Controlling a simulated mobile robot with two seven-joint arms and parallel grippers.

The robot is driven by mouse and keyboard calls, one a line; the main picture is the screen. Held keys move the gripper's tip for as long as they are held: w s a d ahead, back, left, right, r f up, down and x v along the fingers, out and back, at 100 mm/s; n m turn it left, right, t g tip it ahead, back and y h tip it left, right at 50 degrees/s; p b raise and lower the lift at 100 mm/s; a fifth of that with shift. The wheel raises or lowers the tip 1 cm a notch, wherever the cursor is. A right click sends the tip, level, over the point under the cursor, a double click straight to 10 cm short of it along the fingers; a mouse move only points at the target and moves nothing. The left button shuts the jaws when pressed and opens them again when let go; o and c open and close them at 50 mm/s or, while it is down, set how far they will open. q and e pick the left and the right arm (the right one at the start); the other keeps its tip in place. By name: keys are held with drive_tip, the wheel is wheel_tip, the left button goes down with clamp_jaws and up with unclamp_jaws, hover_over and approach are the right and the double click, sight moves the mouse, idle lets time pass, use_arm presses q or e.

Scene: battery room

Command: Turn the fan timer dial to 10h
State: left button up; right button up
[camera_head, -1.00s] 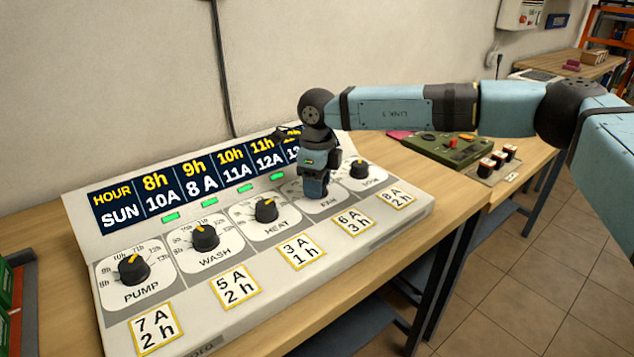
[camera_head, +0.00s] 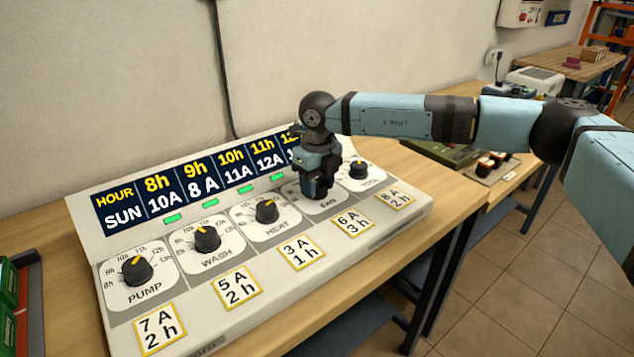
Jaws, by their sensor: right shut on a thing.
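The sloped timer panel (camera_head: 222,308) stands on the wooden bench. My right gripper (camera_head: 319,192) points down over the FAN plate (camera_head: 335,206), fourth in the row, and is shut on the fan dial there. The gripper hides the dial, its pointer and most of its hour marks, so I cannot tell its setting. Below it, the FAN card (camera_head: 353,221) reads 6 A, 3 h. The display (camera_head: 200,180) above lists SUN amps for 8h to 11h; the columns further right are partly hidden by my wrist. My left gripper is not in view.
The HEAT dial (camera_head: 267,211) is close left of my gripper and the fifth dial (camera_head: 358,170) close right. The WASH dial (camera_head: 207,239) and PUMP dial (camera_head: 133,270) are further left. A green device (camera_head: 440,152) sits at the right.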

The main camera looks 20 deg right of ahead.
sight(318, 182)
drive_tip(key=shift+r, duration=0.1)
drive_tip(key=o, duration=0.9)
wheel_tip(318, 182, up, 14)
drive_tip(key=shift+d+f+p, duration=0.1)
drive_tip(key=shift+d+p, duration=0.05)
drive_tip(key=shift+p, duration=0.7)
